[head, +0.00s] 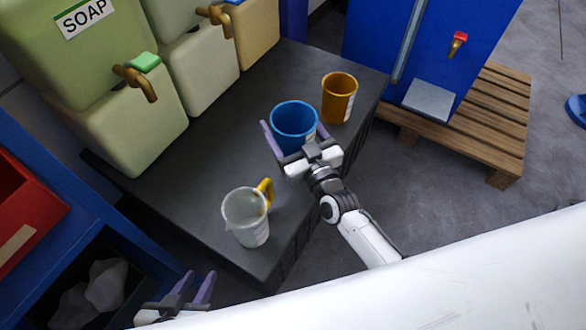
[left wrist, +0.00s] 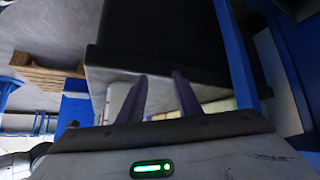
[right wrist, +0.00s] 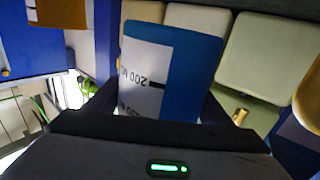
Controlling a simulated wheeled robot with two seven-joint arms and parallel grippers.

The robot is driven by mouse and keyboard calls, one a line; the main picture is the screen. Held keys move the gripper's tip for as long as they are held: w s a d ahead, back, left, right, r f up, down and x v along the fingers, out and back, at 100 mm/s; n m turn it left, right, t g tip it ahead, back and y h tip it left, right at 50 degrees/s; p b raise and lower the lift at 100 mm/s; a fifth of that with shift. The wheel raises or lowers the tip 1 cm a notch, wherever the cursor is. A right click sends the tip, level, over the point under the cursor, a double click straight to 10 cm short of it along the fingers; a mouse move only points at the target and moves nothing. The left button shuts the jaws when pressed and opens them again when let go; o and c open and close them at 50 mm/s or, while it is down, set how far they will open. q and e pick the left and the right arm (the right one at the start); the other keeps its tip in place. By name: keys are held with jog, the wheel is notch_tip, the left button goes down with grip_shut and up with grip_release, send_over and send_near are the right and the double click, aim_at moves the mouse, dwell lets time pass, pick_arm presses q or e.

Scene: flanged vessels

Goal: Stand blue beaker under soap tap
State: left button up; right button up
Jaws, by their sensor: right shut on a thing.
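The blue beaker (head: 293,116) is upright over the right part of the dark bench (head: 190,175). My right gripper (head: 297,138) is shut around it from the near side. In the right wrist view the beaker (right wrist: 190,60) shows its white label between the fingers. I cannot tell whether its base touches the bench. The soap tap (head: 137,82) is brass with a green top, on the pale green container (head: 85,45) labelled SOAP, left of the beaker. My left gripper (head: 192,288) is open and empty, low at the near left; its fingers (left wrist: 160,97) stand apart in the left wrist view.
A clear jug with a yellow handle (head: 245,215) stands on the bench's near part. An orange beaker (head: 339,98) stands behind and right of the blue one. Other tapped containers (head: 200,60) line the back. The bench top in front of the soap tap is clear.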

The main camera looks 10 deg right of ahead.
jog(key=shift+f, duration=0.25)
notch_tip(320, 180, down, 4)
jog(key=b, duration=0.5)
jog(key=shift+f, duration=0.25)
jog(key=shift+f+b, duration=0.35)
jog(key=shift+b, duration=0.05)
notch_tip(320, 180, down, 4)
jog(key=b, duration=0.3)
jog(key=shift+r, duration=0.25)
jog(key=shift+f+b, duration=0.3)
jog(key=shift+b, duration=0.2)
jog(key=shift+r, duration=0.15)
jog(key=shift+f, duration=0.25)
pick_arm(q)
jog(key=shift+n+t, duration=0.3)
jog(key=shift+n, duration=0.1)
jog(key=f, duration=0.5)
jog(key=shift+w+d, duration=0.3)
jog(key=shift+d, duration=0.1)
pick_arm(e)
jog(key=o, duration=1.2)
pick_arm(q)
jog(key=shift+f, duration=0.1)
